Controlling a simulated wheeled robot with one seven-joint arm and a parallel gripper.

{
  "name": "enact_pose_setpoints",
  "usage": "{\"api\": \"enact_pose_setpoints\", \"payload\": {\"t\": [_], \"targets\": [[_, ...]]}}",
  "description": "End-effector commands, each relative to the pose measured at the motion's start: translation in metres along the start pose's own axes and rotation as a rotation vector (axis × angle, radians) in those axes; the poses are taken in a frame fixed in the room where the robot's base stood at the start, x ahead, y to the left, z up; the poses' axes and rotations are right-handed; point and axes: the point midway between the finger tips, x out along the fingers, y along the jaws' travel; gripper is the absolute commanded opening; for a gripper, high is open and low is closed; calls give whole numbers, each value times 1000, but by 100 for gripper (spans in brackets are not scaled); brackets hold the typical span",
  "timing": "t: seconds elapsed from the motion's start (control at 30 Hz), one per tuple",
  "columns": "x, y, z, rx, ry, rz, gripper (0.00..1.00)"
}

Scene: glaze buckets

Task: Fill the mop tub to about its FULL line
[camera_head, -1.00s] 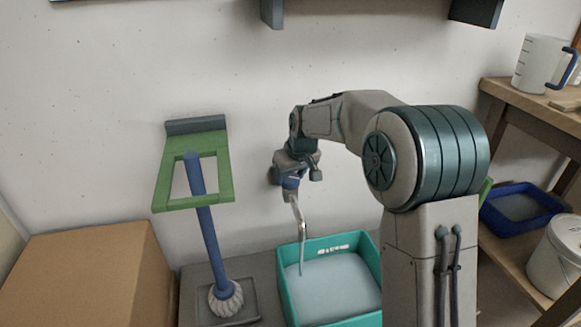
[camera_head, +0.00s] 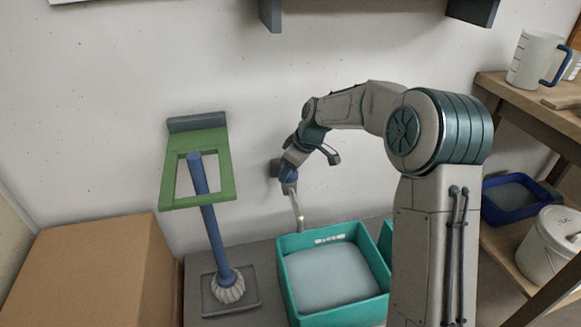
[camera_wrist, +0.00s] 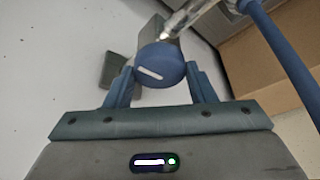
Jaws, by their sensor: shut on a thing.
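The mop tub is a teal open box (camera_head: 345,312) under the tap on the grey floor stand. Pale water (camera_head: 332,275) stands high in it, below the rim; I cannot make out a FULL line. The metal tap spout (camera_head: 299,212) hangs from the wall over the tub's back left corner, with no stream visible below it. My gripper (camera_head: 288,172) is at the tap. In the wrist view my gripper (camera_wrist: 159,82) is shut on the round blue tap knob (camera_wrist: 160,66), which has a white mark tilted slightly. The spout also shows there (camera_wrist: 190,16).
A blue-handled mop (camera_head: 212,225) leans in a green holder (camera_head: 228,185) left of the tub. A cardboard box (camera_head: 85,265) is further left. Right are a shelf with a jug (camera_head: 533,60), a blue basin (camera_head: 515,219) and a white bucket (camera_head: 545,255).

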Motion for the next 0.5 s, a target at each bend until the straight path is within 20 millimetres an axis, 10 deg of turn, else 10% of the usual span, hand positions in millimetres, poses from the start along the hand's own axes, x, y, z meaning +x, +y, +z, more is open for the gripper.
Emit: {"api": "enact_pose_setpoints", "payload": {"t": [0.33,0.4,0.5], "targets": [[0,0,1,-4,-2,-1,27],[1,0,1,-3,-2,-1,64],[0,0,1,-3,-2,-1,72]]}}
